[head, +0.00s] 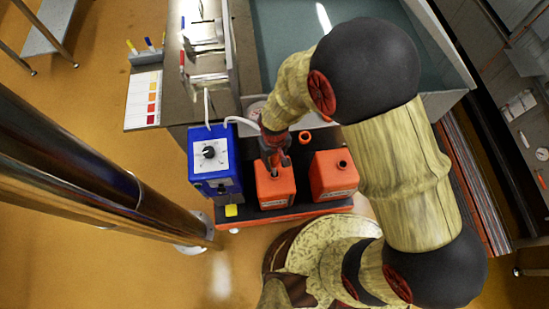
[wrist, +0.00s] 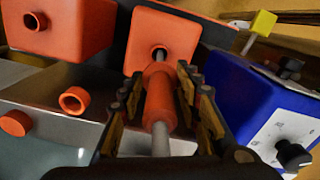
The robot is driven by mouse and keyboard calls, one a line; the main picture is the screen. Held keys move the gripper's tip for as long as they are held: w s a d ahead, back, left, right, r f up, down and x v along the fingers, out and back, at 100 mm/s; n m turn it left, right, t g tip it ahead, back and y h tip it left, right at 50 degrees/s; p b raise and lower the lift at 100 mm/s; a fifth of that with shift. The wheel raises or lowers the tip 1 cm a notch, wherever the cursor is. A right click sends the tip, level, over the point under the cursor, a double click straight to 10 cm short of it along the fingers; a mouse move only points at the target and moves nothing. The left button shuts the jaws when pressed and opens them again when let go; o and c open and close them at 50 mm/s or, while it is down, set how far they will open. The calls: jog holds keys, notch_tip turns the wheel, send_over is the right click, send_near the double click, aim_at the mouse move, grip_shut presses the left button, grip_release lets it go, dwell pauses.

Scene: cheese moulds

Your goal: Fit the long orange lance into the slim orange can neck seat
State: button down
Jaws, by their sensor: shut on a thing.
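My gripper (wrist: 155,88) is shut on the orange lance (wrist: 160,98), gripping its thick orange body. A grey rod shows at the near end of the lance in the wrist view. In the head view my gripper (head: 275,152) is above the middle orange can (head: 274,190), with the lance pointing down at it. The same can (wrist: 176,30) is straight ahead in the wrist view, and its round neck (wrist: 160,52) lies at the far end of the lance. I cannot tell whether the tip is inside the neck or just above it.
A second orange can (head: 335,178) with an open neck stands to the right. A blue box with a black knob (head: 209,170) stands close on the left, with a white hose (head: 240,121) from it. An orange ring (head: 304,137) lies behind the cans.

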aim_at(274, 171)
jog(key=shift+f+b, duration=4.2)
jog(key=shift+f, duration=2.1)
jog(key=c, duration=1.2)
grip_release()
notch_tip(274, 171, up, 12)
